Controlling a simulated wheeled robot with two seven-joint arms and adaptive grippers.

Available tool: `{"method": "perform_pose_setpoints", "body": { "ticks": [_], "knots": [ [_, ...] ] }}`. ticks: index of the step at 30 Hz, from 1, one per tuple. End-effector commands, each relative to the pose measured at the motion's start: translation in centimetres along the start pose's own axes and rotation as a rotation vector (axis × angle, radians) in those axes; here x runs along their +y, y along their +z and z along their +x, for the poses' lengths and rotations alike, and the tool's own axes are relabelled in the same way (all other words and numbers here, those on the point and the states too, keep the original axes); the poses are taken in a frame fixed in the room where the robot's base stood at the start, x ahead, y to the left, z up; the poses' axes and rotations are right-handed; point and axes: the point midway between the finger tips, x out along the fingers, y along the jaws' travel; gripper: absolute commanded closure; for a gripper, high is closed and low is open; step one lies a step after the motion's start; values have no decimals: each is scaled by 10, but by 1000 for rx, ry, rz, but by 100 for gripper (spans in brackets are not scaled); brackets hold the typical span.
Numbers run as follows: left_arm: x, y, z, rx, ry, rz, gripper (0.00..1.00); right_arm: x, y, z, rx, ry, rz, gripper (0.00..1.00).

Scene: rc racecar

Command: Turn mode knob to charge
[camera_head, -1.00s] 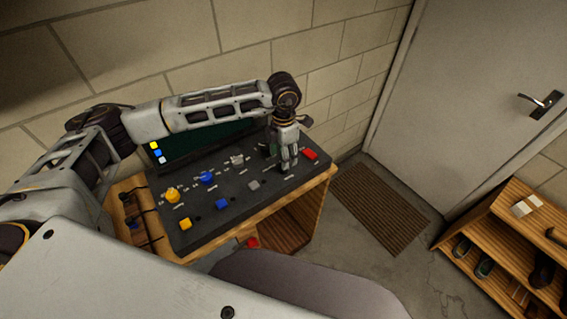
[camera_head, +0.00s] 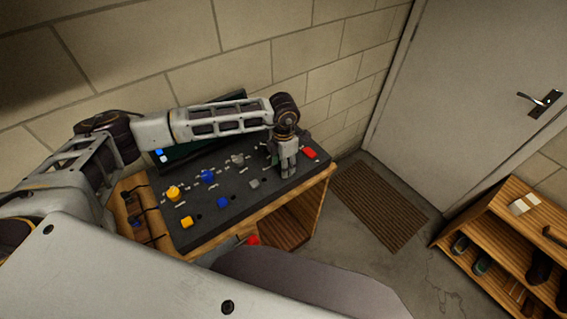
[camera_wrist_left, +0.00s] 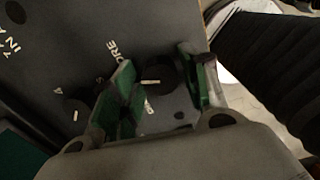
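A dark control panel (camera_head: 205,225) with colored knobs and buttons lies on a wooden table. My left gripper (camera_head: 288,172) points down over the panel's right part, left of the red button (camera_head: 310,153). In the left wrist view, its green-padded fingers (camera_wrist_left: 158,68) are apart. A dark round knob (camera_wrist_left: 162,74) with a white mark shows between them; contact is unclear. Another dark knob (camera_wrist_left: 76,110) with a white mark is left of the fingers. The panel lettering is only partly legible, so I cannot tell which knob is the mode knob. My right gripper is not in view.
Yellow (camera_head: 173,192), blue (camera_head: 208,177) and grey (camera_head: 237,159) knobs stand left of the gripper, with buttons in front. A dark green screen (camera_head: 185,150) stands behind the panel, partly covered by my left arm. A block wall is close behind. A shoe rack (camera_head: 515,215) is right.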

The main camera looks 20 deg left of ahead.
Motion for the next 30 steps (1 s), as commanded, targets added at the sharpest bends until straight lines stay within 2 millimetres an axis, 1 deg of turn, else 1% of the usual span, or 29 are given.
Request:
{"method": "perform_pose_setpoints", "body": {
  "ticks": [1, 7, 14, 19, 26, 30],
  "knots": [
    [0, 0, 0, 0, 0, 0, 66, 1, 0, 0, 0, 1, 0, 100],
    [0, 0, 0, 0, 0, 0, 91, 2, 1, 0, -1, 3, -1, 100],
    [0, 0, 0, 0, 0, -10, 91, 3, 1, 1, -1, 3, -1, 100],
    [0, 0, 0, -1, 0, -48, 91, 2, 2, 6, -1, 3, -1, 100],
    [1, 0, 2, -2, 1, -155, 91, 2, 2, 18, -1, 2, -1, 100],
    [1, 0, 2, -2, 1, -247, 91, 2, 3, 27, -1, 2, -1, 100]
  ]
}}
